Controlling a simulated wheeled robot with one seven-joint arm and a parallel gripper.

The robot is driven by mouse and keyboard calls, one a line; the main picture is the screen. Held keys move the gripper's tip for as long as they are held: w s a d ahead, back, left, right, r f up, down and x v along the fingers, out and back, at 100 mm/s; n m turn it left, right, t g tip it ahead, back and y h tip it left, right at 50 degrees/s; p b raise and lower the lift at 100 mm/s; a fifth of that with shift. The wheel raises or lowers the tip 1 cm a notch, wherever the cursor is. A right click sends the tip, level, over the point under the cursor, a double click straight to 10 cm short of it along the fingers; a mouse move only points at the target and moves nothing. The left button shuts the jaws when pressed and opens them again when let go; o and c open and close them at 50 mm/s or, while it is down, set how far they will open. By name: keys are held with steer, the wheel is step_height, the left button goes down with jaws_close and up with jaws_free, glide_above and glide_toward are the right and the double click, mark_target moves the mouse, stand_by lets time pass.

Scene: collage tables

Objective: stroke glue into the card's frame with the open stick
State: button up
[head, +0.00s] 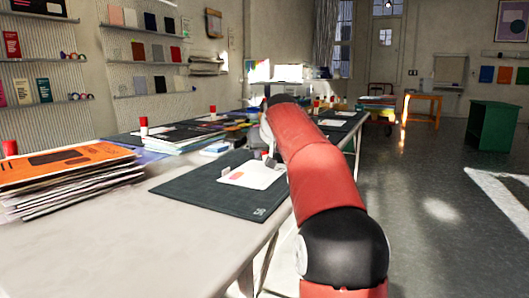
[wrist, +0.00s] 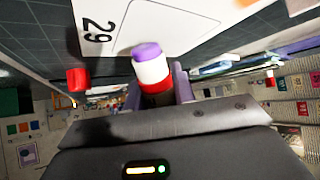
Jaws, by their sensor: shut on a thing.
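My gripper (wrist: 158,88) is shut on the glue stick (wrist: 153,72), which has a white body, a red base and a bare purple tip. The tip overlaps the lower part of the white card (wrist: 103,12) in the wrist view, near a thin outlined frame and a printed "29". I cannot tell whether the tip touches the card. In the head view the card (head: 262,178) lies on a dark cutting mat (head: 205,193), with a small orange patch on it. My gripper (head: 269,160) is over its far right part, partly hidden by my arm.
A red cap-like piece (wrist: 78,79) shows left of the stick in the wrist view. The table's front area (head: 130,240) is bare.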

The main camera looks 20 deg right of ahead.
steer(key=shift+f+b, duration=0.4)
steer(key=shift+f, duration=0.25)
stand_by(0.5)
steer(key=shift+a, duration=0.1)
